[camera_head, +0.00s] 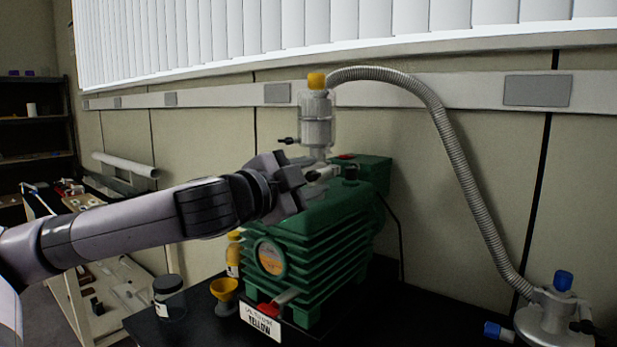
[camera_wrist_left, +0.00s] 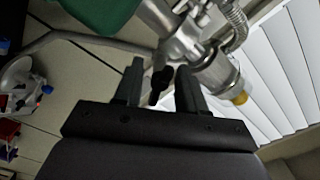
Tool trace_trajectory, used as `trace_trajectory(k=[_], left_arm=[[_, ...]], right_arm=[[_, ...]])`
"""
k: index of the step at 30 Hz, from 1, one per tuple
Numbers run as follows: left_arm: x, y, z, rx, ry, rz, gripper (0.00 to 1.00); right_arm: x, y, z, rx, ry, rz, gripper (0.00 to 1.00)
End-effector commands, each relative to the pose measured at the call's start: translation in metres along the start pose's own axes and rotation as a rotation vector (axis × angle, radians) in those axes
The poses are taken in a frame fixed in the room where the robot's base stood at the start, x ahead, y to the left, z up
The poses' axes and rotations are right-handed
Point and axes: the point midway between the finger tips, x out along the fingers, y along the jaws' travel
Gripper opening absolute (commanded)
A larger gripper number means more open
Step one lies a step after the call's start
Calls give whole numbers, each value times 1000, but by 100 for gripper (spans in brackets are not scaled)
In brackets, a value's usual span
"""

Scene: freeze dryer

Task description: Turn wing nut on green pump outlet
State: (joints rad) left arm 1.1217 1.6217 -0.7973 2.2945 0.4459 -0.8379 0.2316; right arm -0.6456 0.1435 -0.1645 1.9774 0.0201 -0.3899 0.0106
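The green pump (camera_head: 325,240) stands on the black bench, and its green body also shows at the top of the left wrist view (camera_wrist_left: 98,12). Its metal outlet carries a clear canister (camera_head: 317,122) with a yellow cap. In the left wrist view, a black wing nut (camera_wrist_left: 159,84) on the metal clamp lies between the two fingers of my left gripper (camera_wrist_left: 160,82). The fingers are apart, with a gap visible on both sides of the nut. In the head view, my left gripper (camera_head: 308,175) is beside the outlet. A black wing nut (camera_head: 288,141) shows left of the canister.
A ribbed metal hose (camera_head: 455,150) arches from the canister to a metal fitting (camera_head: 552,322) with blue caps at right. A dark-lidded jar (camera_head: 170,298), yellow funnel (camera_head: 226,292), yellow bottle (camera_head: 234,254) and "YELLOW" label (camera_head: 260,323) stand near the pump. The wall is close behind.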

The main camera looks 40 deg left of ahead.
Motion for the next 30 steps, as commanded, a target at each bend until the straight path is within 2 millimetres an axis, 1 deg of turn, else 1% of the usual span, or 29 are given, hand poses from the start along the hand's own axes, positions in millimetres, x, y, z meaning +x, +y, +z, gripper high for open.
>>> trace_trajectory(k=[9, 13, 24, 30], left_arm=[[-1, 0, 0, -1, 0, -1, 45], [-7, 0, 1, 0, -1, -2, 45], [-51, 1, 1, 3, -3, -2, 45], [-66, 0, 0, 1, 0, -3, 45]], right_arm=[[0, -2, -1, 0, 2, -3, 100], [1, -2, 0, 0, 2, -5, 100], [6, -5, 5, 5, 1, -12, 100], [8, -5, 5, 6, 1, -14, 100]])
